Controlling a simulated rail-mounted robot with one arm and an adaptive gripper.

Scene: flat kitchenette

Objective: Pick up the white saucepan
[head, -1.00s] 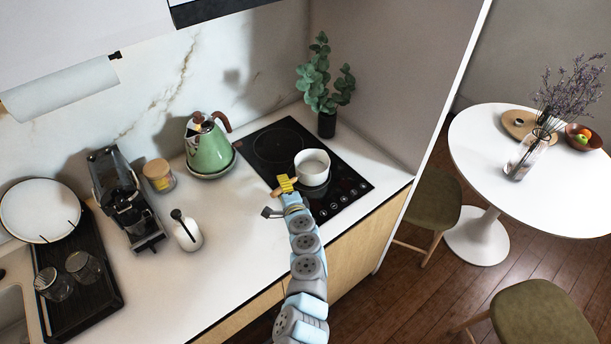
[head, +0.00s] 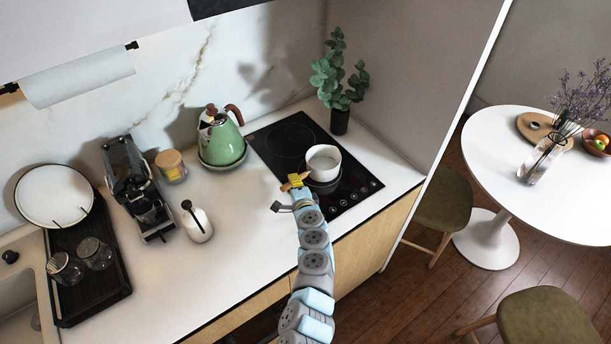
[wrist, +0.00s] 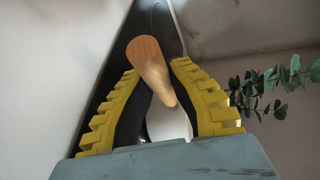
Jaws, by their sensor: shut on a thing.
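The white saucepan (head: 322,160) is over the front part of the black cooktop, with its wooden handle (head: 286,187) toward my gripper (head: 297,180). It looks slightly tilted and a little above the cooktop, with a dark patch under it; the exact gap is hard to tell. My gripper is shut on the handle. In the wrist view the wooden handle (wrist: 150,62) shows between the two yellow fingers (wrist: 158,85). The pan's body is mostly hidden in that view.
The black cooktop (head: 285,140) lies under the pan. A green kettle (head: 220,138) stands to the left, and a potted plant (head: 340,120) behind. A white soap bottle (head: 197,225), a jar (head: 171,166) and a coffee machine (head: 135,188) stand further left on the counter.

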